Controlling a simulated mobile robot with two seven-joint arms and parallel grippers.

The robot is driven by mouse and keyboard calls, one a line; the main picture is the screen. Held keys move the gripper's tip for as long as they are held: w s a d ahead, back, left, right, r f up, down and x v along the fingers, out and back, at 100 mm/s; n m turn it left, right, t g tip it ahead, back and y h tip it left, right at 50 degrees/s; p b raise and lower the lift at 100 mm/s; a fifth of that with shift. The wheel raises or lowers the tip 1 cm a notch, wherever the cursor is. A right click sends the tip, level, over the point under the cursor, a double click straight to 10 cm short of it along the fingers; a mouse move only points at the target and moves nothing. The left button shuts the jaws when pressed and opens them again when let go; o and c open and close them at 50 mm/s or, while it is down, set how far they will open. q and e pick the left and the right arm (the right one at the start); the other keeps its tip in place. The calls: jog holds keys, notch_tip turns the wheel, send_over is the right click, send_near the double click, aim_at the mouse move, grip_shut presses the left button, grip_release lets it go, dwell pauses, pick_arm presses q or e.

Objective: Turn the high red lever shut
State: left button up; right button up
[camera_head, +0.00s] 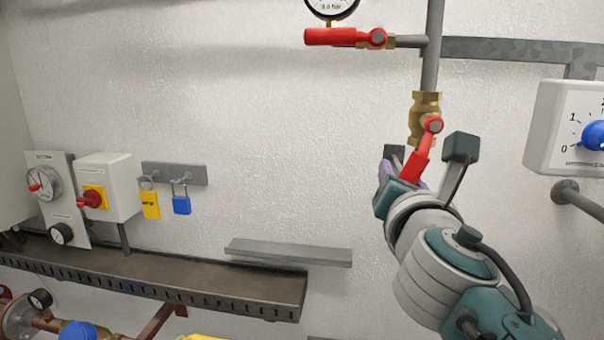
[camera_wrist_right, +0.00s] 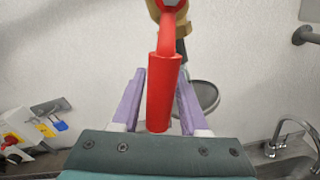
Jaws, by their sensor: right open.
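A red lever (camera_head: 416,166) hangs from the brass valve (camera_head: 425,105) on the vertical pipe, slanting down and slightly left. In the right wrist view the red lever (camera_wrist_right: 164,92) stands between the purple fingers of my right gripper (camera_wrist_right: 161,88), with a gap on each side. The gripper is open and apart from the lever. In the head view my right gripper (camera_head: 403,171) is at the lever's lower end, and its fingers are partly hidden. A second red lever (camera_head: 336,37) lies horizontal below the gauge, higher up. My left gripper is out of view.
A pressure gauge (camera_head: 331,6) sits at the top. A white box with a blue knob (camera_head: 594,135) is on the right. A box with a red switch (camera_head: 93,198), hanging padlocks (camera_head: 181,204) and a cable tray (camera_head: 150,278) are on the left. The middle wall is clear.

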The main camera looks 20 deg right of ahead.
jog(key=shift+c, duration=0.3)
grip_shut()
dwell(1.1)
